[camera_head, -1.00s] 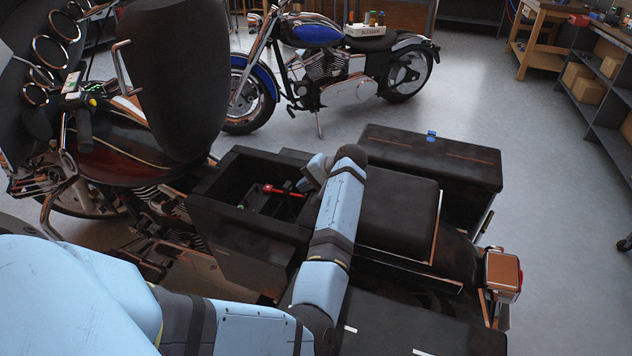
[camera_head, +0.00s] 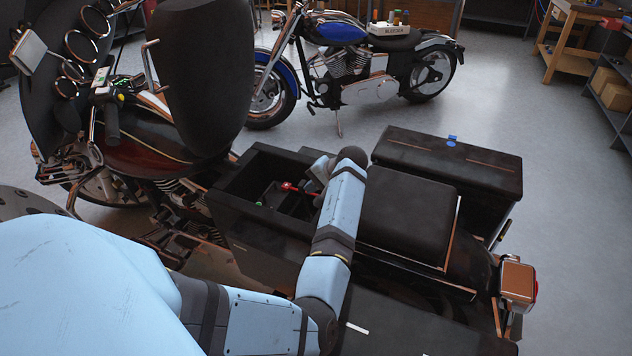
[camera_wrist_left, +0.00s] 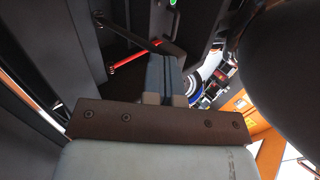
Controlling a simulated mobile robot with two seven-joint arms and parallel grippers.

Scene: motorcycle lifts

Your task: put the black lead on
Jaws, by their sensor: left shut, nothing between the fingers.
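The open black bay (camera_head: 240,180) of the near motorcycle holds a red lead end (camera_head: 288,187) and a small green part (camera_head: 259,203). My left gripper (camera_head: 317,175) is at the bay's right side, partly hidden by its own wrist. In the left wrist view its fingers (camera_wrist_left: 166,72) are shut together and empty. There the red lead (camera_wrist_left: 132,59) lies just left of the fingertips. A thin dark strip (camera_wrist_left: 125,35), which may be the black lead, crosses above it. The green part (camera_wrist_left: 173,3) shows at the top edge. My right gripper is out of view.
A black seat (camera_head: 408,215) and a side case (camera_head: 450,165) lie right of the bay. A tall dark upright panel (camera_head: 205,75) stands behind its left side. A blue motorcycle (camera_head: 345,60) is farther back. Open floor lies to the right.

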